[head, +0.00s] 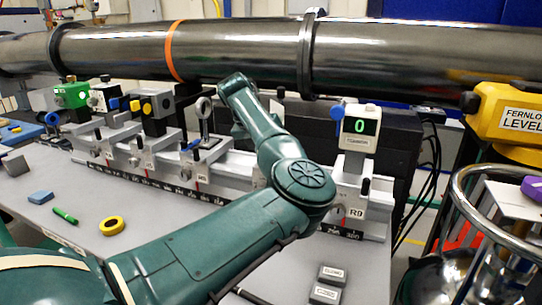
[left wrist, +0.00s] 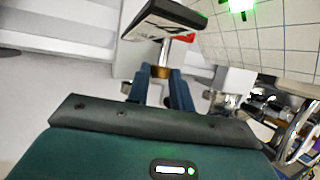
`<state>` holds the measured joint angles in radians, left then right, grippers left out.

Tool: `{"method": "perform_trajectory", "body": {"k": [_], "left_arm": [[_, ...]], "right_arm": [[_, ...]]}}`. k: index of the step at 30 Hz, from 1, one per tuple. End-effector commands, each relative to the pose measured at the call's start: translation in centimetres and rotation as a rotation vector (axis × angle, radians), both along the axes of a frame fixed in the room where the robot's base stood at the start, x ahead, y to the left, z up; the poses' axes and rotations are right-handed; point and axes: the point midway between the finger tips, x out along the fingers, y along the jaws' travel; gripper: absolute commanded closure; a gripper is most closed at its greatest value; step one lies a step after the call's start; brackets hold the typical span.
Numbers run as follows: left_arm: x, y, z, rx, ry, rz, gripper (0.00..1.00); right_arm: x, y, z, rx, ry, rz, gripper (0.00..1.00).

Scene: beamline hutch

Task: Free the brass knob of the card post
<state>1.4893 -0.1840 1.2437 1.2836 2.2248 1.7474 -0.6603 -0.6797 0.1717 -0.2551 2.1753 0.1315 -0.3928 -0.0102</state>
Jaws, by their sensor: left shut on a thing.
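In the left wrist view, the brass knob (left wrist: 161,72) sits between the two blue fingertips of my left gripper (left wrist: 160,78), which is shut on it. A pale stem with a red part runs from the knob to a dark-edged plate (left wrist: 165,14), which looks like the card post's card. In the head view, my green left arm reaches over the rail and covers the middle of it. The left gripper, the knob and most of the card post are hidden there behind the arm. My right gripper is in neither view.
A long grey rail (head: 150,178) carries several instrument carriages. A detector with a green "0" display (head: 359,127) stands right of my arm. A dark beam pipe (head: 240,50) runs above. A yellow tape roll (head: 112,226) and green pen (head: 65,215) lie on the table.

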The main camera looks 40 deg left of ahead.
Motion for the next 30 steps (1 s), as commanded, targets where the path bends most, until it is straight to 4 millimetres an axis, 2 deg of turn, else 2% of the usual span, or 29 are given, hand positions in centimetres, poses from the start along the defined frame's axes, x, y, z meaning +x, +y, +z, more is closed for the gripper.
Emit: {"method": "perform_trajectory", "body": {"k": [13, 14, 17, 25, 30], "left_arm": [[0.0, 0.1, 0.2, -0.011, -0.007, 0.003, 1.00], [0.0, 0.1, 0.2, -0.011, -0.007, 0.003, 0.77], [0.0, 0.1, 0.1, -0.011, -0.006, 0.002, 0.69], [0.0, 0.1, 0.2, -0.012, -0.004, 0.002, 0.68], [-0.7, 0.4, 1.8, -0.010, -0.008, 0.002, 0.68]], "right_arm": [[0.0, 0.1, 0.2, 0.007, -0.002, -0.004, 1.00], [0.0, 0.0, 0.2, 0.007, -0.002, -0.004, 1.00], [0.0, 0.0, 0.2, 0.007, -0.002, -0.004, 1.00], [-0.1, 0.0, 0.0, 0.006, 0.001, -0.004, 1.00], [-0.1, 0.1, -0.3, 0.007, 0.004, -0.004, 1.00]]}}
